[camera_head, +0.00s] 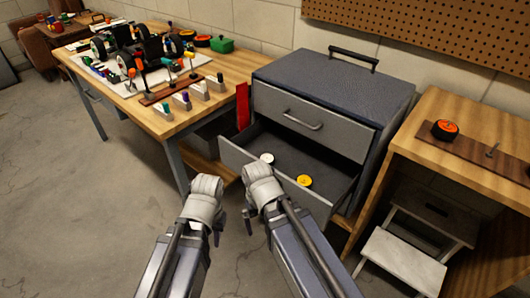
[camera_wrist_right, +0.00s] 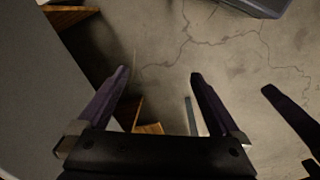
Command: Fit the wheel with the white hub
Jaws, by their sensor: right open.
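The wheel with the white hub (camera_head: 267,158) lies in the open lower drawer, hub up. A wheel with a yellow hub (camera_head: 304,181) lies to its right in the same drawer. The toy racecar (camera_head: 140,50) stands on the wooden table at the left. My right gripper (camera_wrist_right: 158,80) is open and empty; in the head view it is just in front of the drawer. My left gripper (camera_head: 201,229) is left of it, over the floor, its fingers apart and nothing visible between them. The racecar's bare axle cannot be made out.
The grey drawer cabinet (camera_head: 330,78) stands between the table (camera_head: 215,65) and a right bench (camera_head: 490,110). An orange-hubbed wheel (camera_head: 445,129) sits on that bench. A step stool (camera_head: 405,262) stands below it. Small tools and holders crowd the table's front. The floor at left is clear.

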